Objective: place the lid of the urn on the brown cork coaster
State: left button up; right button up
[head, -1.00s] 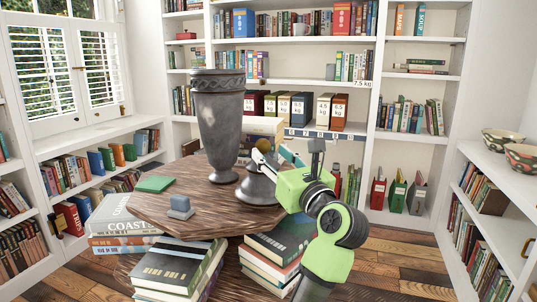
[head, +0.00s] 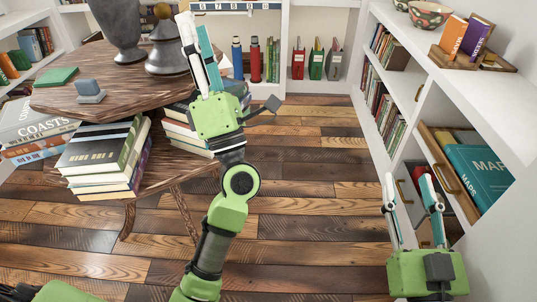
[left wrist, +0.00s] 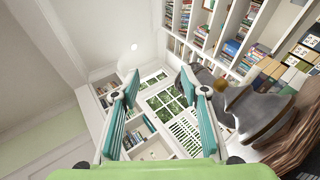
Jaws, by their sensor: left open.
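The dark grey urn (head: 119,28) stands on the wooden table (head: 125,108) at upper left in the head view, its top cut off. The grey, cone-shaped lid (head: 167,60) with a gold knob (head: 162,11) stands upright to its right. My left gripper (head: 197,24) is open and empty, just right of the lid and apart from it, pointing up. In the left wrist view the lid (left wrist: 258,112) lies right of the open fingers (left wrist: 160,80). My right gripper (head: 408,181) is open and empty at lower right. I cannot make out a brown cork coaster.
A green square (head: 57,76) and a small grey-blue block (head: 89,90) lie on the table's left part. Book stacks (head: 108,158) stand on the lower shelf. A white bookshelf (head: 466,85) runs along the right. The plank floor (head: 310,180) between is clear.

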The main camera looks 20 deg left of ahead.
pick_arm(q)
jog(key=s+d+f+m+h, duration=0.2)
jog(key=d+f+m+h, duration=0.5)
jog(key=m, duration=1)
jog(key=s+d+f+m+h, duration=0.3)
jog(key=d+f+m+h, duration=0.4)
jog(key=f+m+h, duration=0.5)
jog(key=m+h, duration=0.5)
jog(key=m, duration=0.1)
jog(key=shift+s+d+f, duration=0.15)
jog(key=shift+d+f, duration=0.25)
